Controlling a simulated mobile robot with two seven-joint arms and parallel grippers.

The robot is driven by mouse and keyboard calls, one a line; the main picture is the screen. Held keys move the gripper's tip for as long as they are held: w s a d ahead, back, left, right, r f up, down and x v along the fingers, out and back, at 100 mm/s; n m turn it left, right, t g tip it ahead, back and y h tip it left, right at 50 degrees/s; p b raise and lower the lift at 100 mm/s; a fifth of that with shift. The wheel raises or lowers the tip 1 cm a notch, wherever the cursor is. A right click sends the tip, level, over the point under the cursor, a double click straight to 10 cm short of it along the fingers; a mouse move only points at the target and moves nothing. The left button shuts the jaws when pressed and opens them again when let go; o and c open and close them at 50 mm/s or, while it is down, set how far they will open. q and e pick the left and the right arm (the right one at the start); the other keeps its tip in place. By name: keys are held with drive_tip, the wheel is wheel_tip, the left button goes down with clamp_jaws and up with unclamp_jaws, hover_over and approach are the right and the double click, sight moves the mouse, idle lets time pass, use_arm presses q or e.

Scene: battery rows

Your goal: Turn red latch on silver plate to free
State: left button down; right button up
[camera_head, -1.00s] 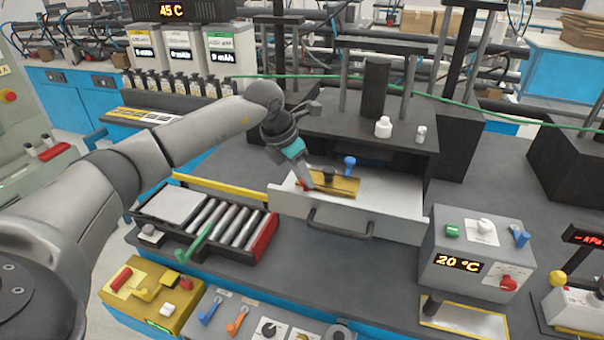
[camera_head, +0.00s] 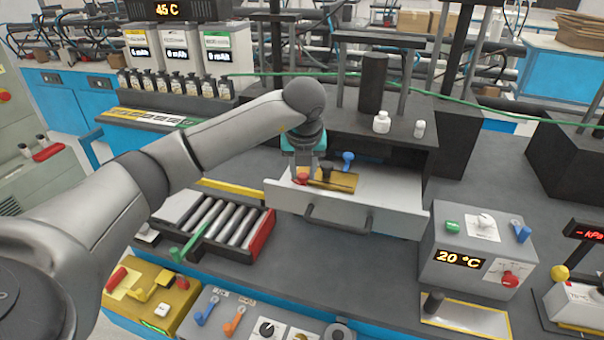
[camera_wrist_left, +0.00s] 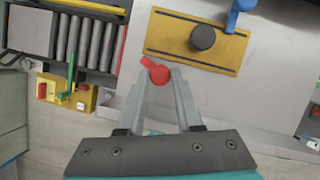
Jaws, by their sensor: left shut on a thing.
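The red latch (camera_head: 302,178) is on the pale silver plate (camera_head: 386,196) of the pulled-out drawer, near its left end. In the left wrist view the red latch (camera_wrist_left: 156,71) is between my fingertips, with its short arm pointing up and left. My left gripper (camera_head: 304,175) points down, shut on the latch; it also shows in the left wrist view (camera_wrist_left: 160,76). The fingers partly hide the latch in the head view. My right gripper is not in view.
A brass plate (camera_head: 345,182) with a black knob (camera_head: 326,174) lies just right of the latch. A blue lever (camera_head: 347,159) stands behind it. The drawer handle (camera_head: 338,220) sticks out in front. A roller tray (camera_head: 220,222) stands to the left.

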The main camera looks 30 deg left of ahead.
use_arm(q)
drive_tip(key=n, duration=0.2)
drive_tip(key=n+g+y+b, duration=0.1)
drive_tip(key=n, duration=0.2)
drive_tip(key=shift+w+d, duration=0.15)
drive_tip(key=shift+n+g+y, duration=0.3)
idle(0.3)
drive_tip(key=c, duration=0.6)
unclamp_jaws()
drive_tip(key=shift+r, duration=0.1)
drive_tip(key=p+v, duration=0.2)
drive_tip(key=v, duration=1.3)
